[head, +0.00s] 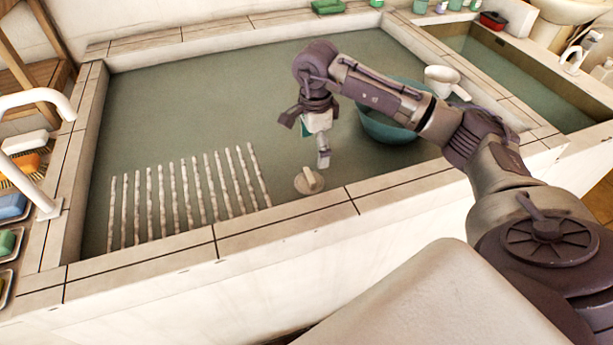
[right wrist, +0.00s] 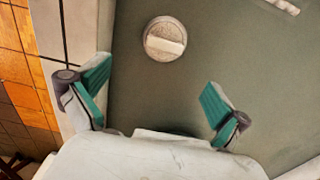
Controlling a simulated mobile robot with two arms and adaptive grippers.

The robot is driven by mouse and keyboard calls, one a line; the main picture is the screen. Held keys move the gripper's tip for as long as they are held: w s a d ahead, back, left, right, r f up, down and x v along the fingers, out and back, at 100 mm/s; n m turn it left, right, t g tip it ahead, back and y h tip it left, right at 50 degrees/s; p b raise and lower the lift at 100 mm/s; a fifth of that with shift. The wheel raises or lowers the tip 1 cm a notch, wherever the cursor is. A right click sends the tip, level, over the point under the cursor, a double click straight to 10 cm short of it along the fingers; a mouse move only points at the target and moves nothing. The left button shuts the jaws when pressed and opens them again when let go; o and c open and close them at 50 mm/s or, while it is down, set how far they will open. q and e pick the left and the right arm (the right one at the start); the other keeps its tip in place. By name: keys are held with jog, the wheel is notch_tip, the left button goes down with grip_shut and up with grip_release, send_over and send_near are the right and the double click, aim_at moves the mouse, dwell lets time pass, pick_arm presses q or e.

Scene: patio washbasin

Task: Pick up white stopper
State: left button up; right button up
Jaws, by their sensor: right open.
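The white stopper (head: 309,181) is a round disc with a raised bar across its top. It lies on the basin floor by the near wall. It also shows in the right wrist view (right wrist: 165,39), beyond the fingertips at the top. My right gripper (head: 322,150) hangs above the basin floor, just above and slightly right of the stopper in the head view. In the right wrist view its two green-padded fingers (right wrist: 155,86) are wide apart with nothing between them. My left gripper is not in view.
The grey-green washbasin (head: 200,85) has raised white ribs (head: 185,195) left of the stopper. A teal bowl (head: 385,130) and a white dipper (head: 441,78) are at the right. The tiled near rim (head: 280,222) is close to the stopper. A tap (head: 40,105) stands left.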

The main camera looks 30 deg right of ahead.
send_over(309, 174)
jog(key=s, duration=0.1)
jog(key=f, duration=0.4)
jog(key=shift+d+f, duration=0.15)
jog(key=shift+d, duration=0.15)
jog(key=f, duration=0.2)
jog(key=f+p, duration=0.1)
jog(key=shift+w+a+f, duration=0.15)
jog(key=shift+w+a, duration=0.15)
jog(key=shift+a, duration=0.05)
notch_tip(309, 174, down, 2)
jog(key=shift+w+f, duration=0.1)
jog(key=shift+f, duration=0.15)
jog(key=shift+c, duration=0.8)
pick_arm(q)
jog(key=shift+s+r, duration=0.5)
pick_arm(e)
jog(key=c, duration=1.2)
jog(key=shift+c, duration=0.2)
